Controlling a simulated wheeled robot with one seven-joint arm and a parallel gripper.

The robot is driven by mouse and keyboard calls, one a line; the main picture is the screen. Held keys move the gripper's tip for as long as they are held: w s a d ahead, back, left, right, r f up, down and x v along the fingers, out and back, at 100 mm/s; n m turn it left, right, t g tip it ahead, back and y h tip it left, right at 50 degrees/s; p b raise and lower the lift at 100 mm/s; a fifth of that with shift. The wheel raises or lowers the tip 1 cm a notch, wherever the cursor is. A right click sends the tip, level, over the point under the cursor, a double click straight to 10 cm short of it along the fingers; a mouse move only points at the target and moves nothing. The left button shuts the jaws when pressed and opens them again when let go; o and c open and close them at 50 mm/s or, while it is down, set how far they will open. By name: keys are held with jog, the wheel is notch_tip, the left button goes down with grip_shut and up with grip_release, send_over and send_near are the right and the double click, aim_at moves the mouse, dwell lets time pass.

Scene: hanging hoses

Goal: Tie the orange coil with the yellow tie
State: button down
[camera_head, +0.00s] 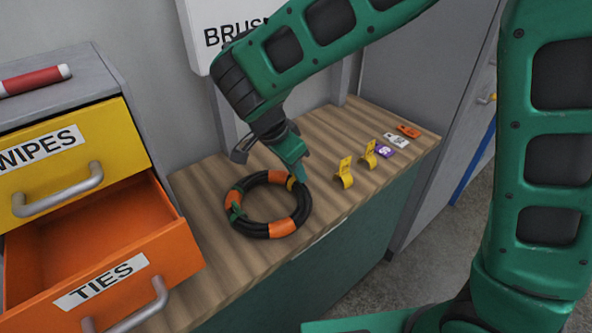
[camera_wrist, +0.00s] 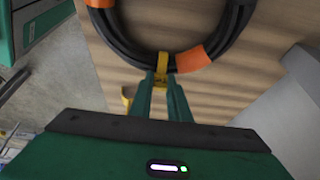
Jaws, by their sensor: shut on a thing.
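The orange coil (camera_head: 283,228), a black hose ring with orange bands, lies flat on the wooden bench top. It also shows in the wrist view (camera_wrist: 193,59). A green tie (camera_head: 235,213) is on its left side. My gripper (camera_head: 300,179) reaches down to the coil's upper right edge. In the wrist view my gripper (camera_wrist: 163,84) is shut on a yellow tie (camera_wrist: 162,63), which sits at the coil's black hose beside an orange band. I cannot tell whether the tie closes fully around the hose. Two other yellow ties (camera_head: 343,173) (camera_head: 369,155) stand on the bench to the right.
Orange, white and purple cards (camera_head: 396,140) lie at the bench's far right end. The orange TIES drawer (camera_head: 110,283) is open at left, under the shut yellow WIPES drawer (camera_head: 60,160). A red marker (camera_head: 33,80) lies on the cabinet. The bench front edge is near the coil.

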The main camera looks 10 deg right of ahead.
jog(key=shift+s+f, duration=0.25)
jog(key=shift+f, duration=0.25)
jog(key=shift+s+f, duration=0.25)
jog(key=shift+f, duration=0.25)
jog(key=c, duration=1.6)
grip_release()
jog(key=shift+a+r, duration=0.15)
jog(key=shift+r, duration=0.1)
jog(key=r, duration=0.1)
jog(key=w+a, duration=0.1)
jog(key=r, duration=0.1)
jog(key=shift+w+a+r, duration=0.25)
jog(key=shift+w+r, duration=0.05)
jog(key=shift+r, duration=0.05)
jog(key=v, duration=0.6)
jog(key=d+v, duration=0.1)
jog(key=v, duration=0.2)
jog(key=shift+s+r, duration=0.15)
jog(key=shift+s, duration=0.25)
